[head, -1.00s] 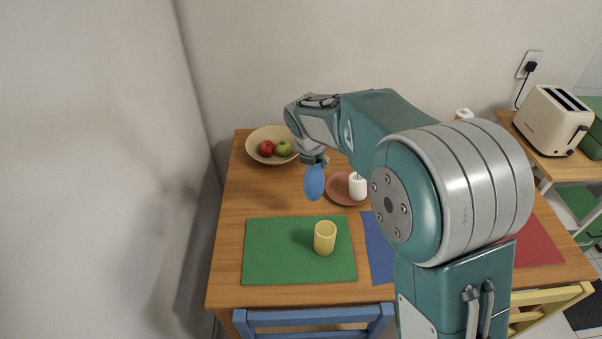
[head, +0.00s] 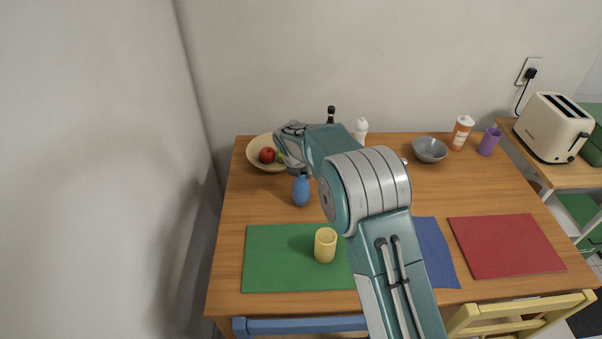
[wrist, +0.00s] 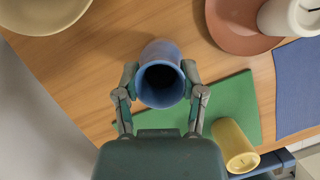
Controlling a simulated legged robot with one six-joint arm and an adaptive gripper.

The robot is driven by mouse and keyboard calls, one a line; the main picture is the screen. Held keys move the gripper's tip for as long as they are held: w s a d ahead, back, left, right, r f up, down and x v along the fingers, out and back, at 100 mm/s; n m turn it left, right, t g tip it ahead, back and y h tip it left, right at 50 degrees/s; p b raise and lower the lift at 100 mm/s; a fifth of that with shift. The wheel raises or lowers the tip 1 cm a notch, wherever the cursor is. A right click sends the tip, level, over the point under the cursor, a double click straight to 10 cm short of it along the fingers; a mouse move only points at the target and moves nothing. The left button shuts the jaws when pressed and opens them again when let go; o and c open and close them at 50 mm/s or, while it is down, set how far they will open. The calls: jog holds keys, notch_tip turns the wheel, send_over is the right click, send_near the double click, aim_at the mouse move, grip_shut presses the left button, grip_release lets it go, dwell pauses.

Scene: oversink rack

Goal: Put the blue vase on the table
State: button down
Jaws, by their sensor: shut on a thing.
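The blue vase (head: 302,191) is between the fruit bowl and the green mat in the head view. It looks upright, with its base at or just above the wooden table (head: 245,205); I cannot tell if it touches. In the wrist view I look into the dark mouth of the vase (wrist: 146,100). My gripper (wrist: 160,80) is shut on the vase, one finger on each side. In the head view my gripper (head: 301,174) is at the vase's top, partly hidden by my arm.
A fruit bowl (head: 254,158) stands behind the vase. A yellow cup (head: 325,246) stands on the green mat (head: 275,270). The wrist view shows a reddish plate (wrist: 225,28) with a white candle (wrist: 290,15) to the right. A grey bowl (head: 430,151) stands farther right.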

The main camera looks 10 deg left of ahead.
jog(key=shift+f, duration=0.25)
jog(key=shift+c, duration=0.9)
grip_release()
jog(key=shift+r, duration=0.1)
jog(key=v, duration=1.2)
